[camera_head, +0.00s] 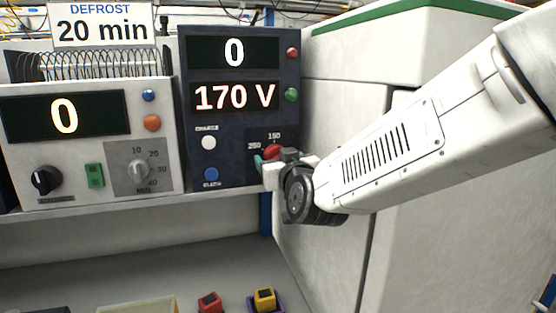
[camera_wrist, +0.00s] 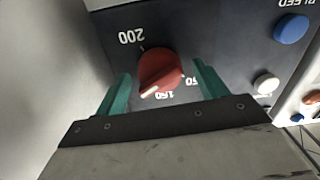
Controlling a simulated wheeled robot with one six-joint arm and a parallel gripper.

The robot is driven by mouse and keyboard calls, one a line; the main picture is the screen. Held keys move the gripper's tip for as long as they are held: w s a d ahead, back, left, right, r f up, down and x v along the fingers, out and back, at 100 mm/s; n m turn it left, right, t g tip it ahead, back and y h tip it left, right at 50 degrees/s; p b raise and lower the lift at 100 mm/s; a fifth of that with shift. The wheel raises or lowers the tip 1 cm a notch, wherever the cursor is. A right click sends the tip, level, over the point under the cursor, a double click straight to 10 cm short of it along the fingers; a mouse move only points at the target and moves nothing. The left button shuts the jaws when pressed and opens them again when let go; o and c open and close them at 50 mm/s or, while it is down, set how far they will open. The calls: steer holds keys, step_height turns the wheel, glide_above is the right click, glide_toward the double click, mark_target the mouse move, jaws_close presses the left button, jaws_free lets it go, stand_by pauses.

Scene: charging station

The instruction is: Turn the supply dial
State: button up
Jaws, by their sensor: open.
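The supply dial is a red knob (camera_head: 272,151) low on the right of the dark blue supply panel (camera_head: 240,125), with marks such as 150 and 250 around it. In the wrist view the red knob (camera_wrist: 160,70) sits between the two green fingers of my gripper (camera_wrist: 163,85), with a visible gap on each side. Its pale pointer line is at the lower left of the knob in that view. My gripper (camera_head: 266,162) is open at the dial and partly hides it in the head view. The panel displays read 0 (camera_head: 233,52) and 170 V (camera_head: 234,96).
A white charge button (camera_head: 209,143) and a blue button (camera_head: 211,174) are left of the dial. A grey timer unit (camera_head: 95,145) stands further left under a DEFROST 20 min sign (camera_head: 103,24). A white cabinet (camera_head: 335,120) is close on the right. Small coloured blocks lie below.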

steer(key=c, duration=1)
steer(key=shift+o, duration=0.2)
steer(key=shift+m, duration=2.8)
steer(key=o, duration=1)
steer(key=shift+c, duration=0.2)
